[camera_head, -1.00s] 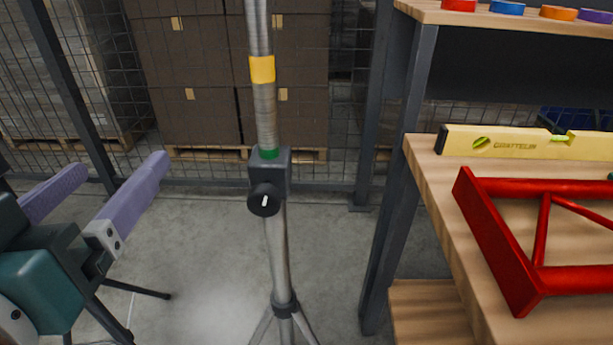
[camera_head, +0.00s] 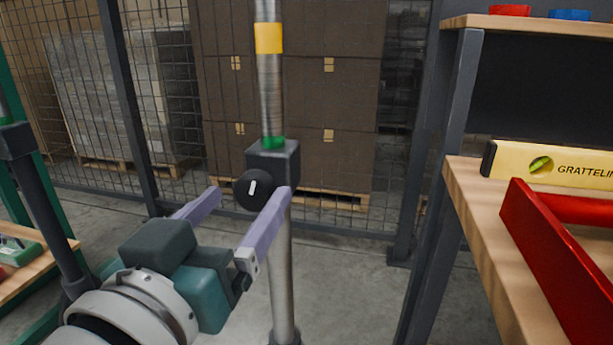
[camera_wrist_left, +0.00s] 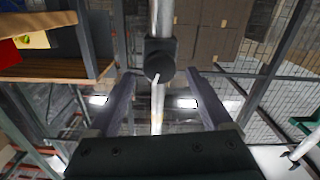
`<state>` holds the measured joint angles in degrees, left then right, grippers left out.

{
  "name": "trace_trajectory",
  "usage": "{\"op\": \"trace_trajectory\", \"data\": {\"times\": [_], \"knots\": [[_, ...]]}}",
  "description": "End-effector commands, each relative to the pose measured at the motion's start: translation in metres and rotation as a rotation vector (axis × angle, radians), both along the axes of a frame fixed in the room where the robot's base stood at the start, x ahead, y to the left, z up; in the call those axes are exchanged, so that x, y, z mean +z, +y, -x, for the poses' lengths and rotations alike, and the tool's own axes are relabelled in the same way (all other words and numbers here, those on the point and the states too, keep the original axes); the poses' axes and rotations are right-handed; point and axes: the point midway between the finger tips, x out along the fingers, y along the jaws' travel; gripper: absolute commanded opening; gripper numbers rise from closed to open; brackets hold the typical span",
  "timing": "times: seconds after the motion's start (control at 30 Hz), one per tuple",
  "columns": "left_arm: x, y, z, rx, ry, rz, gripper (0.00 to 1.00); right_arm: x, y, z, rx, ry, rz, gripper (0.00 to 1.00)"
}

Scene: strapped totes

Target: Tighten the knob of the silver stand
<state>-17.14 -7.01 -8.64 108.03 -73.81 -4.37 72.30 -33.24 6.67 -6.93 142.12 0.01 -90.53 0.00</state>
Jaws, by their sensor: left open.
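The silver stand (camera_head: 283,265) is an upright metal pole with a dark grey clamp block (camera_head: 277,163), a green band just above it and a yellow band higher up. A round black knob (camera_head: 254,189) with a white mark sits on the block's front. My left gripper (camera_head: 251,190) is open and empty, its two purple fingers reaching toward the knob from below, one on each side. In the left wrist view the knob (camera_wrist_left: 159,69) lies between and just beyond the fingertips; I see no contact. The right gripper is not in view.
A wooden workbench (camera_head: 480,235) with a red frame (camera_head: 560,245) and a yellow level (camera_head: 570,165) stands to the right. A wire mesh fence and stacked cartons (camera_head: 345,95) are behind the stand. Another dark post (camera_head: 45,215) stands at the left.

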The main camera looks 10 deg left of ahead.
Motion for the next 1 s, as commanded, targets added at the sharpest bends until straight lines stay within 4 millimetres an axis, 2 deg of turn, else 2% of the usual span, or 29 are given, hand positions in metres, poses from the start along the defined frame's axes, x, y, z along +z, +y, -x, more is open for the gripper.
{"op": "trace_trajectory", "data": {"times": [0.1,0.23,0.6,1.0], "knots": [[0.001,0.0,-0.018,0.0,-0.001,0.0,0.84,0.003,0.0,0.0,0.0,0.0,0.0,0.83],[0.0,-0.001,-0.03,0.001,-0.001,0.0,0.84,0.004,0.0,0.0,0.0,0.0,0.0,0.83],[0.0,-0.001,-0.036,0.001,0.001,0.001,0.84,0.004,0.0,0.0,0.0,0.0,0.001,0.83],[0.0,-0.001,-0.035,0.001,0.0,0.001,0.4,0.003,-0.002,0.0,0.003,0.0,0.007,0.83]]}}
